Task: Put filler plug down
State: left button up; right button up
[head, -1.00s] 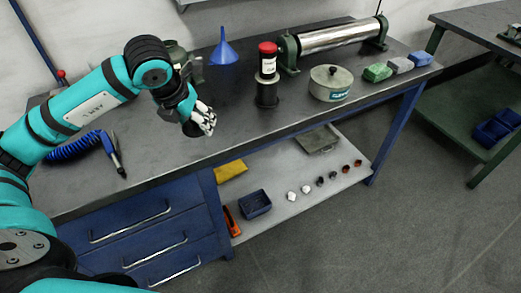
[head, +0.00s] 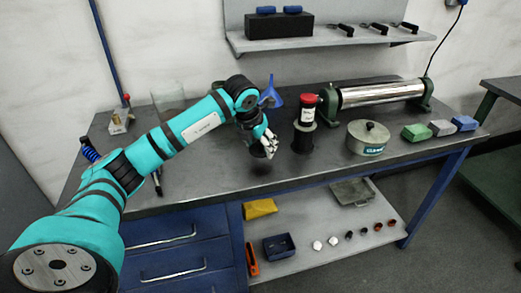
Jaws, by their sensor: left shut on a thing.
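My left gripper (head: 270,146) is over the dark workbench top (head: 315,165), left of the black stand with the red-capped bottle. It is shut on a small dark round piece (head: 258,150), which I take for the filler plug; the fingers partly hide it. The piece appears a little above the bench top, with a dark shadow below it. My right gripper is not in view.
A blue funnel (head: 271,93) stands behind the gripper. The red-capped bottle (head: 307,110), a round lidded tin (head: 368,139), a steel roller (head: 382,94) and coloured blocks (head: 417,132) are to the right. The bench front near the gripper is clear.

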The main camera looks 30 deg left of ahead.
aim_at(259, 150)
pick_arm(q)
jog(key=shift+w, duration=0.3)
notch_tip(259, 150, down, 4)
jog(key=shift+s+r+p, duration=0.1)
jog(key=shift+r+p, duration=0.15)
jog(key=shift+p, duration=0.15)
jog(key=shift+f, duration=0.25)
jog(key=o, duration=1.1)
jog(key=shift+o, duration=0.2)
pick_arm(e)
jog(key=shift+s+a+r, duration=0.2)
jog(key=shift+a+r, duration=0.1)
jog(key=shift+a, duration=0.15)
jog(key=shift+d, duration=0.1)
